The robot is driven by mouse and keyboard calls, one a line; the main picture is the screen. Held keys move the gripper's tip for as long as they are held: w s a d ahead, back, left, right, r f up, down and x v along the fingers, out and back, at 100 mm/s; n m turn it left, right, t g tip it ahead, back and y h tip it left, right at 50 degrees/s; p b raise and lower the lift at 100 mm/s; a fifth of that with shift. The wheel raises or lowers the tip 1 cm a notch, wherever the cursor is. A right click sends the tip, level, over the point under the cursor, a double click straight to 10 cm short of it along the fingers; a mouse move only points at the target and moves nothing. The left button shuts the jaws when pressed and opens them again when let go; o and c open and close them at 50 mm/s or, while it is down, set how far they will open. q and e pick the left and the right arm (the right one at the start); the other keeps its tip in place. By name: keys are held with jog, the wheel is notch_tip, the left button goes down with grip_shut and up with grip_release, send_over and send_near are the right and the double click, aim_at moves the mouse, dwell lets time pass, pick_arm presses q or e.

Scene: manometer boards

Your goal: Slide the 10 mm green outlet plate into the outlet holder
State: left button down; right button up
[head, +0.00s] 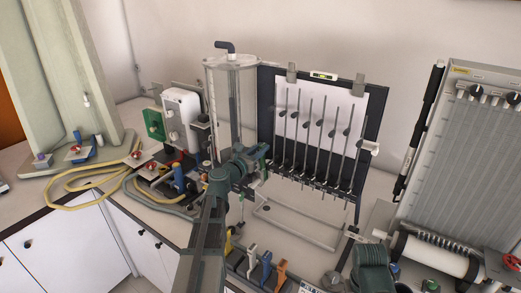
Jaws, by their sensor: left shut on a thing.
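My left arm reaches up from the bottom middle of the head view. Its gripper (252,166) is at the lower right of the clear cylindrical tank (221,100), in front of the left edge of the manometer board. It is shut on a thin green piece, the green outlet plate (263,158), of which only a small part shows at the jaws. The outlet holder cannot be made out; the gripper and arm cover the area around the tank's foot. My right gripper is not in view; only part of my right arm shows at the bottom right.
A rack with yellow, white (251,251), blue (266,266) and orange (281,271) pieces stands at the bench's front. The manometer board (265,100) carries several tubes. A yellow hose (75,206) lies at left. A large grey tube panel (455,150) stands at right.

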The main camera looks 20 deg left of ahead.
pick_arm(q)
jog(key=c, duration=0.7)
grip_release()
jog(key=shift+o, duration=0.2)
jog(key=s+a, duration=0.2)
jog(key=s, duration=1.1)
jog(key=shift+s, duration=0.35)
jog(key=shift+d, duration=0.1)
